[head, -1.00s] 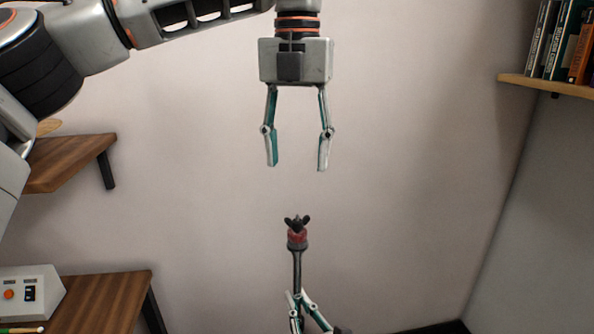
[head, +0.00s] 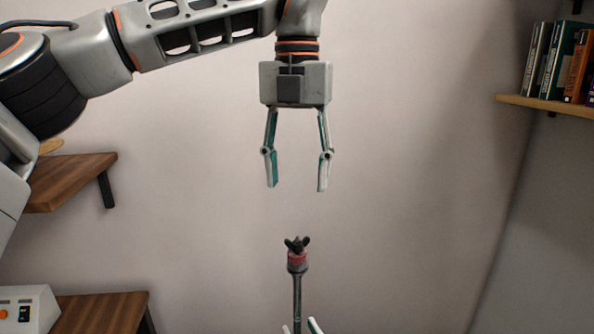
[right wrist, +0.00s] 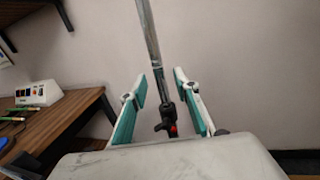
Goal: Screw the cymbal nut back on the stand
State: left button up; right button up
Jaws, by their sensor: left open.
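The cymbal stand's rod (head: 297,295) stands upright at the bottom middle of the head view. On its top sits a dark wing-shaped nut (head: 297,244), above a red washer-like piece (head: 297,259). My left gripper (head: 295,188) points down, open and empty, straight above the nut with a clear gap. My right gripper's fingertips (head: 301,326) just show at the lower edge, beside the rod. In the right wrist view, my right gripper (right wrist: 160,88) has its fingers apart on either side of the rod (right wrist: 149,40), with wall visible between. No cymbal is in view.
A wooden shelf (head: 70,180) and a wooden table (head: 105,312) with a white box (head: 25,308) are at the left. A bookshelf (head: 545,103) is at the upper right. A dark clamp with a red spot (right wrist: 168,121) is on the rod. Space around the nut is clear.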

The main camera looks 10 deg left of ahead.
jog(key=v, duration=0.9)
